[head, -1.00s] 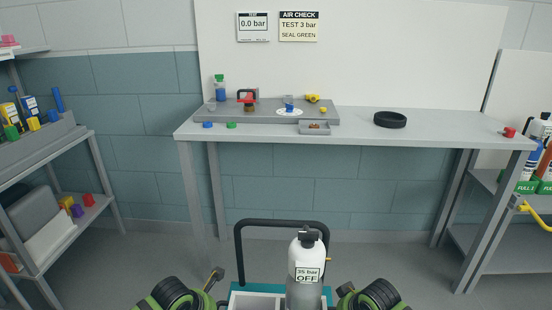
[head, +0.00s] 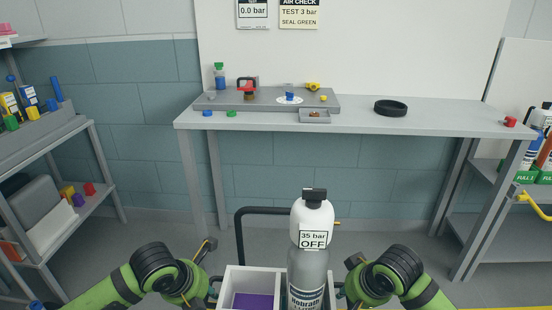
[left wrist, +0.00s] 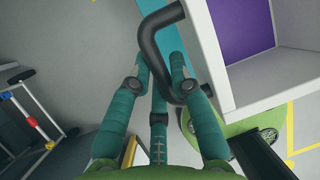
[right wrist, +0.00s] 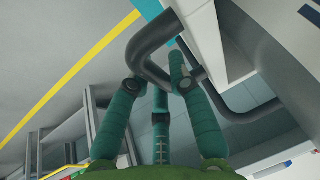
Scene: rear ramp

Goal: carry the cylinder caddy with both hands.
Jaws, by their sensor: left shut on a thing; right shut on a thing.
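The cylinder caddy (head: 238,271) is a white box with a purple-floored compartment, low in the middle of the head view. A grey and white gas cylinder (head: 313,235) stands upright in it, labelled "35 bar OFF". In the left wrist view, my left gripper (left wrist: 161,75) is shut on a dark bar handle (left wrist: 150,40) at the caddy's side. In the right wrist view, my right gripper (right wrist: 156,75) is shut on the matching dark handle (right wrist: 150,45). In the head view, both gripper tips are largely hidden beside the caddy.
A grey workbench (head: 440,118) stands ahead with a tray of parts (head: 220,100) and a black ring (head: 390,108). A shelf rack (head: 75,145) is at the left. Another rack (head: 500,225) with cylinders is at the right. Bare floor lies under the bench.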

